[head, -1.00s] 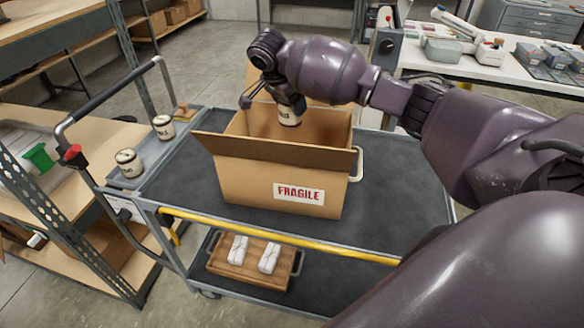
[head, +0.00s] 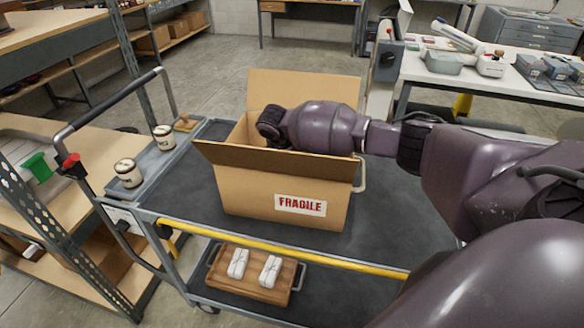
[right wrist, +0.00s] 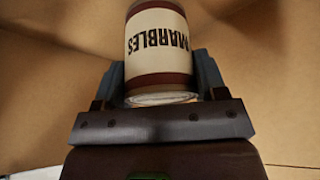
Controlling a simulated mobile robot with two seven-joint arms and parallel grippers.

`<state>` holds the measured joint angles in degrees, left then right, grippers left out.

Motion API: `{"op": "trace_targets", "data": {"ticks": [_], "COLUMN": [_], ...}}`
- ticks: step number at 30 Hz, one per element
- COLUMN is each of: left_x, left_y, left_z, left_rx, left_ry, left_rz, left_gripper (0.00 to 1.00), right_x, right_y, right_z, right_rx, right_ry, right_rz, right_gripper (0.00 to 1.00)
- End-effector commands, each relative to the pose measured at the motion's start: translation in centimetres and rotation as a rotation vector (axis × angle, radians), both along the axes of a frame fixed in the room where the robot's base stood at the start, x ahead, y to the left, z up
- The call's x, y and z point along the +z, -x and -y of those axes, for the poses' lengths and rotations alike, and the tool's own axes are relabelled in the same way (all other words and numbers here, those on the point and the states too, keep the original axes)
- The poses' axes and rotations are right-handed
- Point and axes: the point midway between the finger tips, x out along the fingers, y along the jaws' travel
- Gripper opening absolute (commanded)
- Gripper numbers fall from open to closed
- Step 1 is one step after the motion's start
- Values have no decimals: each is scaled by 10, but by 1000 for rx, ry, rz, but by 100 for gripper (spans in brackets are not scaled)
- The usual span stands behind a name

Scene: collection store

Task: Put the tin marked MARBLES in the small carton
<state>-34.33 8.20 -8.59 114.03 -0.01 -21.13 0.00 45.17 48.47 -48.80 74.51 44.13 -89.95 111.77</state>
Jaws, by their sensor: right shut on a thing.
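The tin marked MARBLES (right wrist: 158,45) shows in the right wrist view, with a cream label and dark brown bands. My right gripper (right wrist: 160,85) is shut on it, one finger on each side. Cardboard walls surround it in that view. In the head view, my right arm reaches into the open carton marked FRAGILE (head: 280,190) on the cart. The right gripper and the tin are hidden behind the carton's front flap there. I cannot tell if the tin touches the carton's floor. My left gripper is not in view.
The carton stands on the cart's dark top (head: 390,220). A grey tray (head: 148,168) at the cart's left holds two cream tins (head: 128,173) and a wooden-handled item. A wooden tray (head: 250,285) with two white wrapped bundles is on the lower shelf. A yellow bar (head: 280,247) edges the cart's front.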

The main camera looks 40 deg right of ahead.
Motion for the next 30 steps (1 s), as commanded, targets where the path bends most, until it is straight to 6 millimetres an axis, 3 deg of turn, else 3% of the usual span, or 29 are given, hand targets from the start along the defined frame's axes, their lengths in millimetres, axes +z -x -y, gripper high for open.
{"op": "trace_targets", "data": {"ticks": [6,18,19,21,24,30], "left_x": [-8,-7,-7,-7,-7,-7], "left_y": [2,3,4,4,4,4], "left_z": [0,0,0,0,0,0], "left_rx": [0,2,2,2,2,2], "left_ry": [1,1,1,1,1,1], "left_rz": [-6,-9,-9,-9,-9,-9], "left_gripper": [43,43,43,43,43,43], "right_x": [-29,-32,-32,-32,-32,-32], "right_y": [0,0,0,0,0,0], "right_z": [0,0,0,0,0,0], "right_rx": [1,0,0,1,1,1], "right_ry": [0,0,0,0,0,0], "right_rz": [-1,0,0,0,0,-1], "right_gripper": [31,31,68,79,90,90]}}
